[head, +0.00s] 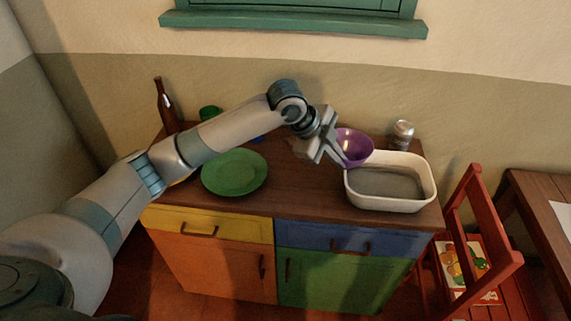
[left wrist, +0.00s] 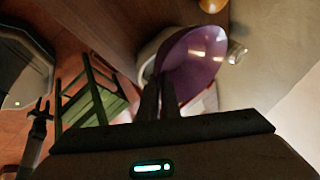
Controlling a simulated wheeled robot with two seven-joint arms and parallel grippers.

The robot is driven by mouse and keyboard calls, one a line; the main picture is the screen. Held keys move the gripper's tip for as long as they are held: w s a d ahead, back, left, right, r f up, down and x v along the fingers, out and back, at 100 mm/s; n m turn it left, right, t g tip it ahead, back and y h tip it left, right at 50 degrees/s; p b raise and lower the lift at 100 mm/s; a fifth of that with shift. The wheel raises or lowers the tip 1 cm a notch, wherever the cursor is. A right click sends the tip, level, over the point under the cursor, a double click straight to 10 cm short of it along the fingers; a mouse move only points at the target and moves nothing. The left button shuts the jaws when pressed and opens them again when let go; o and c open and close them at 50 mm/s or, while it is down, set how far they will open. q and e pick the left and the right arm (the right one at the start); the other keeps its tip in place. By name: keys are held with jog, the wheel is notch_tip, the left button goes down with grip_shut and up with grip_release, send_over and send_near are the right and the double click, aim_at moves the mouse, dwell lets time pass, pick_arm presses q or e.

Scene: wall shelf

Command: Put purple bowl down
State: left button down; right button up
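The purple bowl (head: 356,145) is above the back right of the cabinet top, beside the white basin. It looks tilted, and its wide purple surface shows large in the left wrist view (left wrist: 195,62). My left gripper (head: 342,160) reaches in from the left. Its two fingers (left wrist: 158,98) are close together at the bowl's rim in the left wrist view, and they look shut on it. The fingers and wrist hide part of the rim. Whether the bowl's underside touches the wood cannot be told.
A white basin (head: 390,203) stands at the cabinet's right end, with a can (head: 402,134) behind it. A green plate (head: 235,173), a green cup (head: 209,113) and a brown bottle (head: 166,107) are on the left. Bare wood (head: 305,190) lies between plate and basin.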

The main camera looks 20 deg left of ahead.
pick_arm(q)
jog(key=shift+a, duration=0.1)
dwell(0.3)
jog(key=s+a+f+p, duration=0.1)
jog(key=a+f, duration=0.1)
jog(key=a, duration=0.1)
jog(key=s+a+f+p, duration=0.1)
jog(key=a+f+p, duration=0.1)
jog(key=a, duration=0.2)
jog(key=s+a+f+p, duration=0.1)
jog(key=a+f, duration=0.2)
jog(key=a, duration=0.1)
jog(key=shift+s, duration=0.4)
